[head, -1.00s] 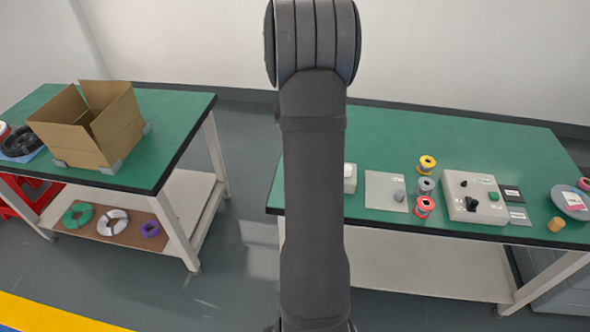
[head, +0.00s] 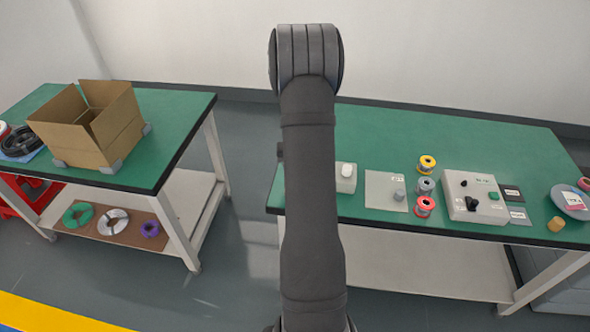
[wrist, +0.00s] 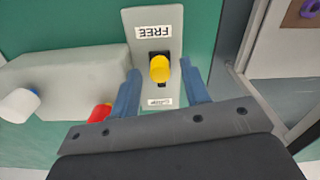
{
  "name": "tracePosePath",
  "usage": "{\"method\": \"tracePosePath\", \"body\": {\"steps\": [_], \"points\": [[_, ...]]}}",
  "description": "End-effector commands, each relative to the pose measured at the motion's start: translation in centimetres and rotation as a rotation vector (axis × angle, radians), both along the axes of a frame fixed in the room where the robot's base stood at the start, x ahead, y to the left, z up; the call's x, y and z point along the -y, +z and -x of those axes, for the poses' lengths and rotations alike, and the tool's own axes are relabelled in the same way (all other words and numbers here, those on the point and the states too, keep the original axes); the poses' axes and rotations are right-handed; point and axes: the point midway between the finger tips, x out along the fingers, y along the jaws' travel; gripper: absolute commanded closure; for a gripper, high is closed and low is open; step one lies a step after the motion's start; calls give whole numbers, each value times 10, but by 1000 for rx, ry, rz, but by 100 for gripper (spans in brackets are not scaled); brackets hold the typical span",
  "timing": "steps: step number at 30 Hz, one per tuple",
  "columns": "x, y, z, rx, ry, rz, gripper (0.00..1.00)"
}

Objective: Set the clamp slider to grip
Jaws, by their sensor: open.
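The clamp slider shows in the wrist view as a yellow knob (wrist: 160,68) in a dark slot on a pale grey plate (wrist: 135,20). A label reading FREE (wrist: 154,32), upside down, is at the top of the plate. A second label (wrist: 160,101) below the slot is too small to read. My gripper (wrist: 161,78) is open, with one blue finger on each side of the plate's lower part. The knob lies between the fingers in the picture; I see no contact. In the head view my arm hides the clamp and the gripper.
A pale grey block (wrist: 75,75) stands left of the plate, with a white knob (wrist: 18,105) at far left. A red part (wrist: 98,113) is near the left finger. Spools (head: 426,187) and a control box (head: 473,200) stand farther right on the green table (head: 450,140).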

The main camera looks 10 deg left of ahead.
Motion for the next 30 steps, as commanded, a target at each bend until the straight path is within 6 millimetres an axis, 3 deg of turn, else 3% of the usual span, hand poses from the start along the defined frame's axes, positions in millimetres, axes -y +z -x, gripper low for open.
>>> {"method": "tracePosePath", "body": {"steps": [3, 10, 16, 24, 30], "points": [[0, 0, 0, 0, 0, 0, 58], [0, 0, 0, 0, 0, 0, 100], [0, 0, -3, 1, 0, 0, 100], [-1, 0, -38, 2, 0, 1, 100], [-1, 1, -46, 4, 0, 0, 100]]}}
